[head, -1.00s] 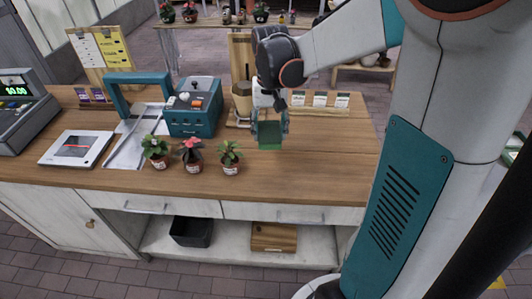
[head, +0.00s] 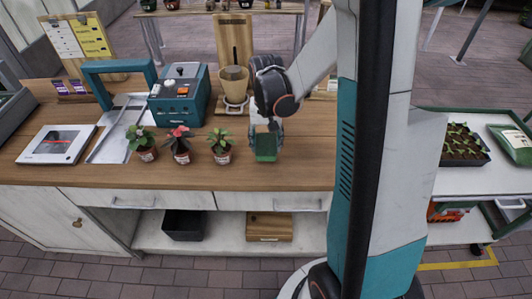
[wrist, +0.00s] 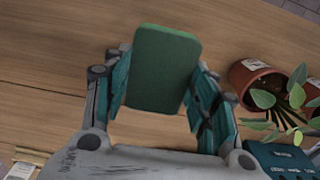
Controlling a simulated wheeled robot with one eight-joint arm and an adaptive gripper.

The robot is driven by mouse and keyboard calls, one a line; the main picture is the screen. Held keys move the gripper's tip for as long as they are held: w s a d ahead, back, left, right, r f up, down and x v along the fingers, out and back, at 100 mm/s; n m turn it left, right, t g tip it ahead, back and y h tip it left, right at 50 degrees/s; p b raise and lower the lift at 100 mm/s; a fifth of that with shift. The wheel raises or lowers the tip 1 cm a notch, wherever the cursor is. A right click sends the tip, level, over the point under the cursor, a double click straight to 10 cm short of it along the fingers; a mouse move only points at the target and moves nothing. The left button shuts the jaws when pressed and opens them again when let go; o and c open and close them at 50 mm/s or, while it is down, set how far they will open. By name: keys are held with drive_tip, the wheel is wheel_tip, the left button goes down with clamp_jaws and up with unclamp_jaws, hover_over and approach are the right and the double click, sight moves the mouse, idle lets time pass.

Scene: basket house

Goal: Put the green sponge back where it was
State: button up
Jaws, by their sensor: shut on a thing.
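The green sponge (head: 265,146) is held by my gripper (head: 265,132) over the wooden counter (head: 305,165) in the head view, to the right of the potted plants. In the wrist view the sponge (wrist: 162,68) is a green slab with rounded corners, between the two teal fingers of my gripper (wrist: 155,85). Wood surface shows around it. I cannot tell whether the sponge touches the counter or hangs just above it.
Several small potted plants (head: 221,150) stand just left of the sponge. A teal machine (head: 180,95) and a coffee dripper stand (head: 234,85) are behind. A cart (head: 500,180) with a seedling tray (head: 462,146) is at right. The counter front near the sponge is clear.

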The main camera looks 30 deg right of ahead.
sight(266, 151)
drive_tip(key=shift+f+b, duration=0.6)
drive_tip(key=shift+f, duration=1.55)
drive_tip(key=shift+f, duration=0.2)
drive_tip(key=o, duration=1)
drive_tip(key=shift+r, duration=0.1)
wheel_tip(266, 151, up, 12)
drive_tip(key=p, duration=0.3)
drive_tip(key=shift+r, duration=0.15)
